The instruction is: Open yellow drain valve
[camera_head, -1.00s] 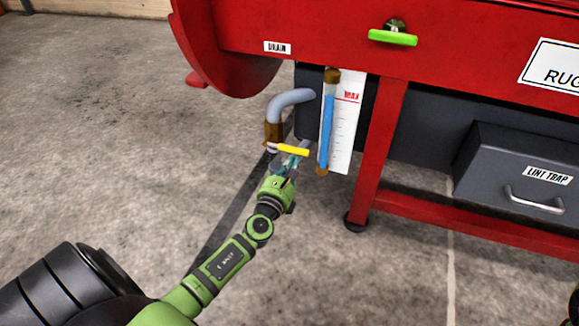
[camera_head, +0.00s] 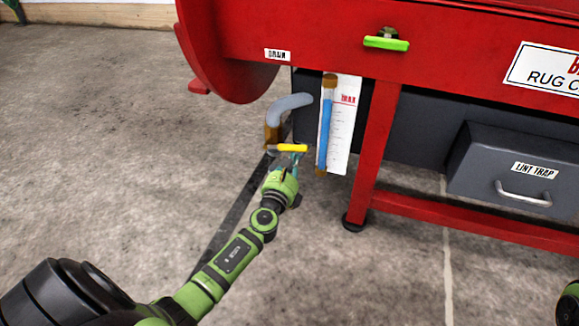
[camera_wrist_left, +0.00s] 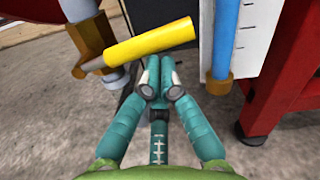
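The yellow drain valve handle (camera_head: 291,148) sticks out to the right from the brass valve body (camera_head: 271,136), below the grey drain pipe (camera_head: 290,103). In the left wrist view the yellow handle (camera_wrist_left: 150,43) slants up to the right, just beyond my fingertips. My left gripper (camera_head: 290,160) is at the handle's underside in the head view. In the left wrist view its teal fingers (camera_wrist_left: 159,78) are drawn together with nothing seen between them. The fingertips are close to the handle; I cannot tell if they touch it.
A blue level tube (camera_head: 326,125) with a white scale (camera_head: 343,130) stands close right of the handle. A red frame leg (camera_head: 376,150) and the grey lint trap (camera_head: 515,165) are farther right. Open concrete floor (camera_head: 110,130) lies to the left.

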